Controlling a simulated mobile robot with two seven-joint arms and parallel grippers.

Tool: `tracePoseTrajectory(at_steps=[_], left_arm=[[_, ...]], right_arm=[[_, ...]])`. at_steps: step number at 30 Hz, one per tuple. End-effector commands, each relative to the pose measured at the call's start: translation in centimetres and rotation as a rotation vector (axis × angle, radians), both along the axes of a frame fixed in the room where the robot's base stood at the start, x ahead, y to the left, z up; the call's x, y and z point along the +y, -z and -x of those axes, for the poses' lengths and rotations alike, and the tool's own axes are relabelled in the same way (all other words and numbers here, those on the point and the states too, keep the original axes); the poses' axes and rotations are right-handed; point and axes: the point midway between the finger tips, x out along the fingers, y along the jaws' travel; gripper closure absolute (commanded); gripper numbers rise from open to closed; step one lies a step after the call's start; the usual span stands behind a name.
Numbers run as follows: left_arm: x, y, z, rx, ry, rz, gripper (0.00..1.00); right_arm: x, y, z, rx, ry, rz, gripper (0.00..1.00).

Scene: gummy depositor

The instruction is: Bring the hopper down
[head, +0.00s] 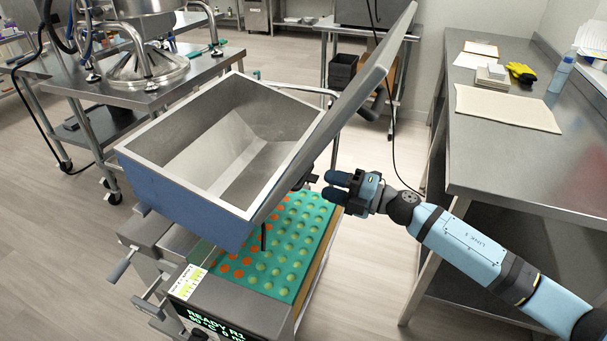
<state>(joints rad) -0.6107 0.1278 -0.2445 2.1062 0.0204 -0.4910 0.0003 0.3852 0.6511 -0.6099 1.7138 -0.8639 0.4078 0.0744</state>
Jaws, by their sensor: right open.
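The hopper (185,192) is a large open box with blue outer walls and a sloped metal inside. It stands tilted above the depositor's bed, and its inside looks empty. A grey lid (362,85) stands raised along its right side. Below it lies a green mould tray (306,245) with round cavities, several of them filled orange. My right gripper (330,186) is open at the right of the hopper, above the tray's far right edge. Its fingertips are close to a dark part under the lid; I cannot tell whether they touch. My left gripper is not in view.
A display (208,322) reading "READY" is on the depositor's front, with a handle (122,266) at its left. A steel cart (150,95) with a kettle stands at upper left.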

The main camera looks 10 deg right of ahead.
Motion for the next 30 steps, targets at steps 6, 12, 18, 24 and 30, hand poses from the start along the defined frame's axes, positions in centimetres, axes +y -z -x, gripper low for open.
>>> tracePoseTrajectory(at_steps=[6, 12, 18, 24, 30], left_arm=[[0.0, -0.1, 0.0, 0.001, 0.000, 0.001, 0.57], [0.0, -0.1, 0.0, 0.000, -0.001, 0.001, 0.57], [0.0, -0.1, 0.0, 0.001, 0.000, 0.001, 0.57], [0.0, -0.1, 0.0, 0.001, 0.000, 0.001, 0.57], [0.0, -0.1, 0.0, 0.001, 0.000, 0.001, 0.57]], right_arm=[[3.7, -0.5, -2.4, -0.002, -0.001, -0.001, 0.59], [5.4, -0.5, -3.6, -0.001, 0.000, -0.001, 0.59], [5.8, -0.5, -3.9, 0.000, 0.001, 0.000, 0.59], [5.8, -0.5, -3.9, 0.000, 0.001, 0.000, 0.66], [5.8, -0.5, -3.9, 0.000, 0.001, 0.000, 1.00]])
